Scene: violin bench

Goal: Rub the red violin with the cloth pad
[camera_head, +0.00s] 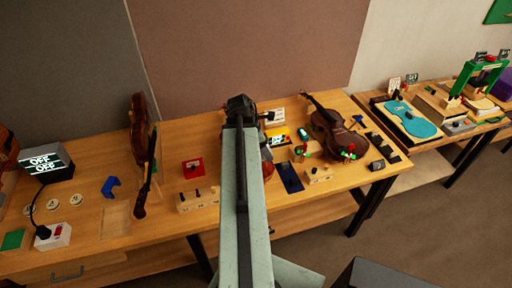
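My arm reaches out over the bench, with my gripper (240,104) at its far end above the back part of the bench. Its fingers are too small and dark to read. A dark red-brown violin (326,122) lies on the bench to the right of my arm. Part of a redder, rounded body (268,170) shows just beside my arm, which hides the rest; I cannot tell if it is the red violin. A flat dark blue piece (290,178) lies right of it. I cannot pick out the cloth pad for certain.
Another violin (139,125) stands upright at the left, with a dark bow-like piece beside it. A red box (193,168), a blue clip (110,187) and a lit OFF display (46,163) are on the bench (90,232). A second table at the right holds a blue violin-shaped plate (411,120).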

